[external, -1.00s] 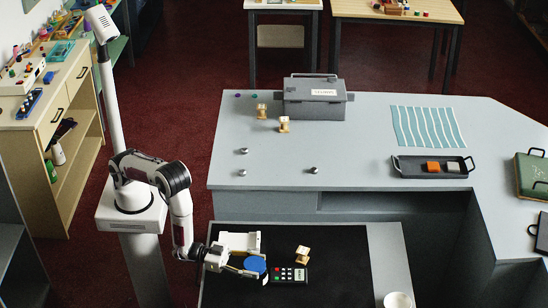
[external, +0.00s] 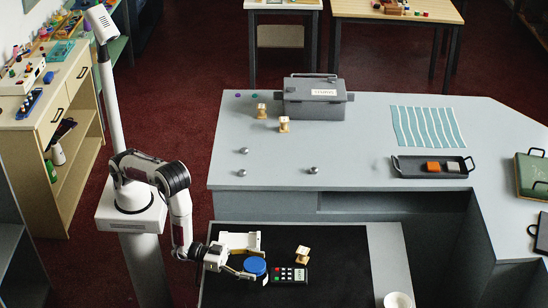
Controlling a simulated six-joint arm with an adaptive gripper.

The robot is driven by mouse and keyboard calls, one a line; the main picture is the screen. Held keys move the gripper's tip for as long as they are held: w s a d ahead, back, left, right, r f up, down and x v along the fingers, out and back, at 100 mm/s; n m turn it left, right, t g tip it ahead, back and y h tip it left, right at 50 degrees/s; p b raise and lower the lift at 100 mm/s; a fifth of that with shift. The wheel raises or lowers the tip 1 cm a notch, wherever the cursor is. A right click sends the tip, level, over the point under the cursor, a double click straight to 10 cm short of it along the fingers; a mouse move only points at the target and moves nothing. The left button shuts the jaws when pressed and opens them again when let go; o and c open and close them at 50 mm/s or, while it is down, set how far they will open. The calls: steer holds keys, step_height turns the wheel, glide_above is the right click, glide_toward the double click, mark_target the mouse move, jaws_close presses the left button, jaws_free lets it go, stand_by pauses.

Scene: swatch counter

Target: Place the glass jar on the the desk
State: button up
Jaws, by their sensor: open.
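A small round jar with a blue lid (external: 255,265) stands on the black mat (external: 330,285) of the lower grey desk. It looks upright, with a little of its side showing below the lid. My gripper (external: 252,257) is open, low over the mat at the jar's left. One pale finger lies behind the jar and the other in front of its left side. I cannot tell whether either finger touches the jar.
A black keypad (external: 290,275) lies close right of the jar, with a wooden spool-like block (external: 302,254) behind it. A white bowl (external: 398,300) is at the front right. The raised grey counter (external: 350,135) borders the mat's far side.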

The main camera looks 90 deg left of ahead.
steer(key=v, duration=1.1)
steer(key=shift+s, duration=0.35)
steer(key=shift+w+a, duration=0.1)
steer(key=shift+w, duration=0.05)
stand_by(0.5)
steer(key=shift+w+a+r+n+g+y, duration=1.05)
steer(key=shift+w+r+n+g, duration=1.1)
steer(key=shift+w, duration=2.05)
steer(key=a+r+g, duration=0.2)
steer(key=a+r, duration=0.3)
steer(key=r, duration=0.2)
steer(key=s+a+r+g+y, duration=0.1)
steer(key=s+a+r, duration=0.4)
steer(key=s+a, duration=0.6)
steer(key=s+a+r+m+g+y, duration=0.1)
steer(key=s+a+r+g, duration=0.3)
steer(key=s+a, duration=0.7)
step_height(320, 180, up, 2)
steer(key=s, duration=0.2)
steer(key=shift+s, duration=0.3)
